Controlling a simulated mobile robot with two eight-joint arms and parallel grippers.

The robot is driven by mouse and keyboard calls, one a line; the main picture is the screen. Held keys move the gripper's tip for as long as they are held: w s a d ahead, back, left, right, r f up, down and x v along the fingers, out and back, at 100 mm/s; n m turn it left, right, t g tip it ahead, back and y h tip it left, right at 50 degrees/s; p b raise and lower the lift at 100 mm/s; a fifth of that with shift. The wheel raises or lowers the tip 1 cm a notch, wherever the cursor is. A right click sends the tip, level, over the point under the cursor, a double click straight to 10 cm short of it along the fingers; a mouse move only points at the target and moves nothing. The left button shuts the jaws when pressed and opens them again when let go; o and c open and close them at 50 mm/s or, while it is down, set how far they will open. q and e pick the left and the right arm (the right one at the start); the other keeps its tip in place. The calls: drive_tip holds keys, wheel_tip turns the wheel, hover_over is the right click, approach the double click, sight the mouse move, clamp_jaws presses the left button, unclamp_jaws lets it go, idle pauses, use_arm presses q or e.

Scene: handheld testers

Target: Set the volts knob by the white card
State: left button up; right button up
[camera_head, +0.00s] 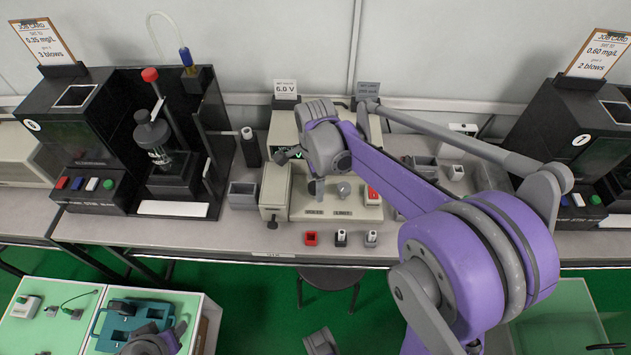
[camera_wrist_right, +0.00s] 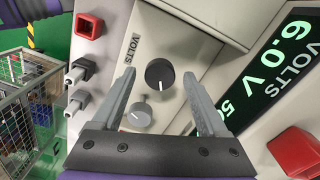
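The power supply (camera_head: 276,190) stands mid-bench, partly hidden by my right arm. The white card (camera_head: 285,88) above it reads 6.0 V. In the right wrist view, the black volts knob (camera_wrist_right: 160,73) has a white pointer line, beside the VOLTS label. The lit display (camera_wrist_right: 275,75) shows 6.0 V. My right gripper (camera_wrist_right: 159,76) is open, its fingers either side of the knob with gaps showing; it is also over the panel in the head view (camera_head: 302,170). My left gripper (camera_head: 152,342) is at the lower left edge; its fingers are unclear.
A grey card (camera_head: 368,89) stands right of the white one. A grey knob (camera_wrist_right: 138,117) and a red button (camera_wrist_right: 297,150) are on the panel. A red socket (camera_head: 311,238) and two plugs sit at the front. Black testers (camera_head: 95,140) flank the supply.

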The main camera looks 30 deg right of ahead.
wheel_tip(320, 180, up, 11)
drive_tip(key=p, duration=0.1)
idle(0.5)
drive_tip(key=shift+f, duration=0.1)
